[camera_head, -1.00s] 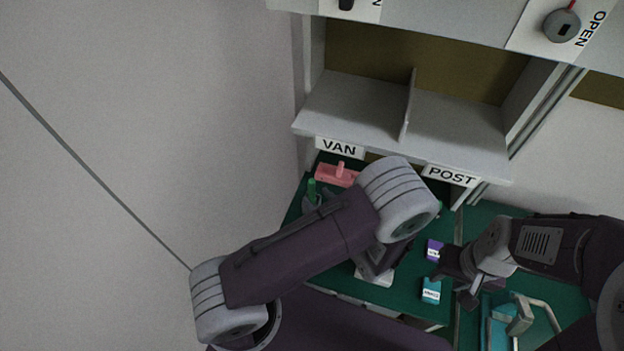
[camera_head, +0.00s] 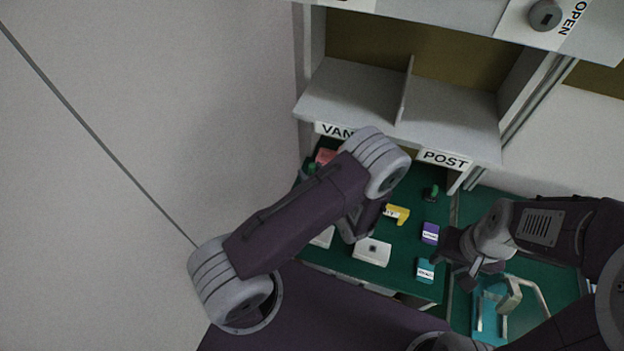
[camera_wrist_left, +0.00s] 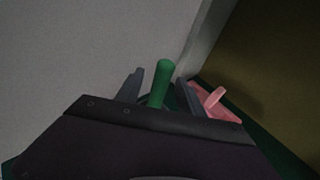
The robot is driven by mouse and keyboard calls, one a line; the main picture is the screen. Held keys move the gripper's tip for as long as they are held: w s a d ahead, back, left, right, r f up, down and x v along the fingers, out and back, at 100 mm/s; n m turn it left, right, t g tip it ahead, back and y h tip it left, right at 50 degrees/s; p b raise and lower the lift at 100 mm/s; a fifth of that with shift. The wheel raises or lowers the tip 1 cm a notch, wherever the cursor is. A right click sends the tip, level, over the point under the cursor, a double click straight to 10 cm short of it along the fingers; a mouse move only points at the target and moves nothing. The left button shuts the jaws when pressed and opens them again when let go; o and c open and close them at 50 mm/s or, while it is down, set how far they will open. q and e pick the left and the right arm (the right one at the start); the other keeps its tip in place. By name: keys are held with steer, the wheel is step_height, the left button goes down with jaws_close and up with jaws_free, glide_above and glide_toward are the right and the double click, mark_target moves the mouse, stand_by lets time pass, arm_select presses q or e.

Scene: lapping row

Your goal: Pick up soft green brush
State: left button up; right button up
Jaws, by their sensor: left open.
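The green brush shows as an upright green handle (camera_wrist_left: 161,84) in the left wrist view; its lower part is hidden by my gripper. In the head view only a bit of green (camera_head: 310,170) shows at the table's far left, beside my arm. My left gripper (camera_wrist_left: 160,76) is open, with one finger on each side of the handle; I cannot tell if they touch it. My left arm hides this gripper in the head view. My right gripper (camera_head: 459,262) is open and empty over the table, near a teal box (camera_head: 425,270).
A pink block with a knob (camera_wrist_left: 216,103) lies right of the brush, near the wall. The table (camera_head: 405,255) holds a yellow item (camera_head: 397,214), a purple box (camera_head: 430,233), a white box (camera_head: 372,251) and a dark green item (camera_head: 431,193). Shelves labelled VAN and POST (camera_head: 446,159) overhang the back.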

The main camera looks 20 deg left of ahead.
arm_select(q)
steer(key=shift+w+a+f, duration=0.1)
steer(key=shift+w+a, duration=0.05)
steer(key=shift+a, duration=0.05)
steer(key=shift+d, duration=0.15)
steer(key=shift+c, duration=0.6)
jaws_close()
step_height(320, 180, up, 10)
steer(key=shift+r, duration=0.15)
